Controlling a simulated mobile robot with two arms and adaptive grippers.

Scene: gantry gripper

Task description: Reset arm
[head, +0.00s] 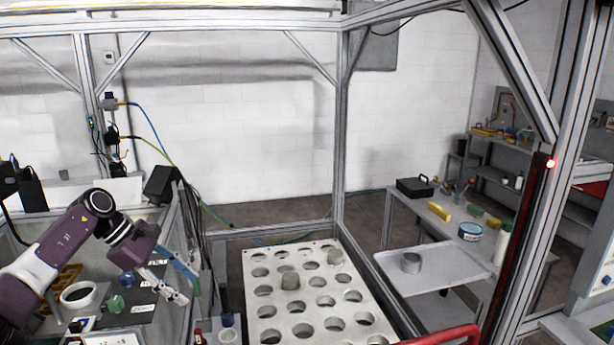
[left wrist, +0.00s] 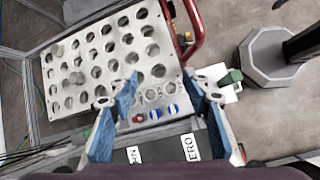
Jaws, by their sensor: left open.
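My left arm comes in from the left in the head view, bent over the left-hand bench. Its gripper (head: 188,291) is open and empty, with blue-padded fingers pointing down and to the right, left of the perforated plate. In the left wrist view the two blue fingers (left wrist: 162,98) stand wide apart with nothing held between them. Past them lies the white perforated plate (left wrist: 112,95), with red and blue small parts (left wrist: 155,113) near its edge. My right gripper is not in view.
The plate (head: 262,313) holds grey cylinders (head: 290,281) in a few holes. A grey tray (head: 440,272) stands to the right. A red tube (head: 440,338) crosses at the bottom. Metal frame posts (head: 340,130) rise around.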

